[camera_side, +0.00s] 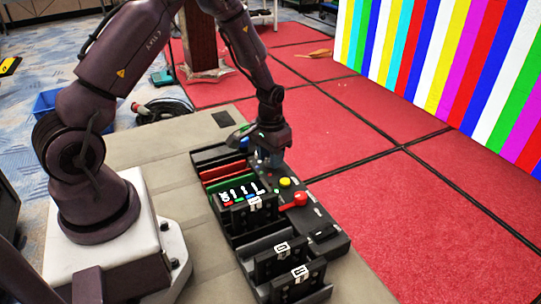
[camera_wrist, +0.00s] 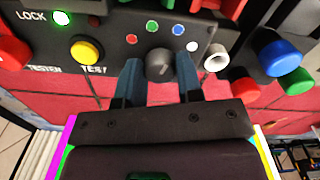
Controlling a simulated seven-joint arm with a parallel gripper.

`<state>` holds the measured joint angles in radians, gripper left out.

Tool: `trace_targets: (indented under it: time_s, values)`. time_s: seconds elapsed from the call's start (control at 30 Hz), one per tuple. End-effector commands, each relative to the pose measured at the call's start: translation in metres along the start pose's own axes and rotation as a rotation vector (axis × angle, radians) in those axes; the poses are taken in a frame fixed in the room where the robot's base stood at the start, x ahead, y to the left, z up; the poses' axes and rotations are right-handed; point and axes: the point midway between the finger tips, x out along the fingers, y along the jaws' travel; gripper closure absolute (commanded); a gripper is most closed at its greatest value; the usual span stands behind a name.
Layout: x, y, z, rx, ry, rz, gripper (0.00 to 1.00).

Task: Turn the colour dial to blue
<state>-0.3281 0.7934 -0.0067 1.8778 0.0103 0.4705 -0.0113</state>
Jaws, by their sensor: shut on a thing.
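The colour dial (camera_wrist: 160,66) is a dark round knob on a black panel in the wrist view. Around its upper side sit a red dot (camera_wrist: 131,38), a green dot (camera_wrist: 152,26), a blue dot (camera_wrist: 178,29) and a white dot (camera_wrist: 191,46). A pale mark shows on the dial's face, but I cannot tell surely which dot it points at. My gripper (camera_wrist: 158,62) has one blue-grey finger on each side of the dial and is shut on it. In the side view my gripper (camera_side: 270,153) reaches down to the panel's far end and hides the dial.
Beside the dial are a yellow button (camera_wrist: 86,51), a lit green LOCK lamp (camera_wrist: 61,18) and a white ring socket (camera_wrist: 215,58). Coloured plugs, including a blue one (camera_wrist: 278,52), stand close by. A red lever (camera_side: 294,200) is on the panel. The video wall (camera_side: 450,60) shows coloured vertical stripes.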

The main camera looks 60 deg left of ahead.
Motion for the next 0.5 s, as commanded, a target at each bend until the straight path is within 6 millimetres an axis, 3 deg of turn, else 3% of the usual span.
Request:
trace_targets:
  time_s: [0.5]
  values:
    - [-0.0012,-0.0002,-0.0007,0.087,0.002,0.000,0.90]
